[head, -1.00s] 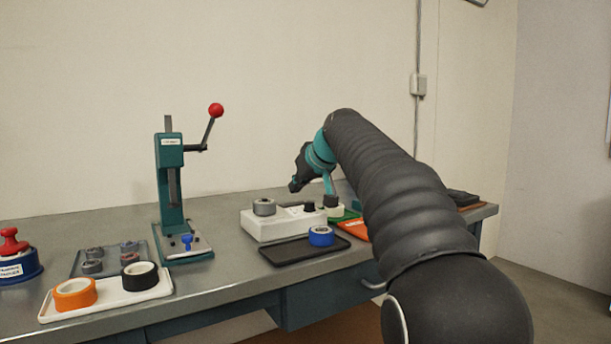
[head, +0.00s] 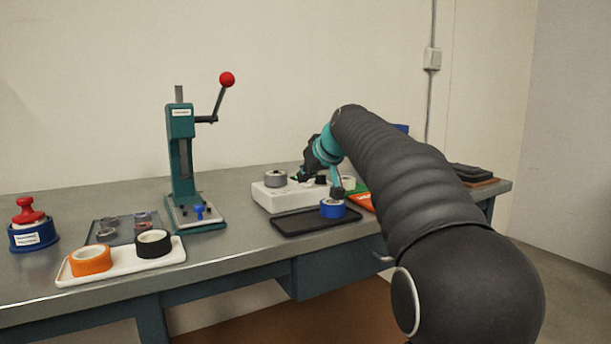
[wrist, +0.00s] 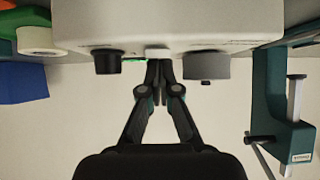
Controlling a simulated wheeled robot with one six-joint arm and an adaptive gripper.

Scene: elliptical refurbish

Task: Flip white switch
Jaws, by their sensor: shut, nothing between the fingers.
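The white switch (wrist: 157,53) sits on the white box (wrist: 160,24) between a black knob (wrist: 108,61) and a grey round piece (wrist: 206,65) in the wrist view. My gripper (wrist: 159,63) is shut and empty, with its fingertips right at the switch. I cannot tell whether they touch it. In the head view my gripper (head: 301,177) is low at the back of the white box (head: 278,201), near the grey piece (head: 275,179). The switch is not distinguishable there.
A black tray (head: 292,225) with a blue roll (head: 333,209) lies in front of the box. A teal press (head: 182,160) with a red-knobbed lever stands to the left. A white tray (head: 120,264) holds orange and black rolls.

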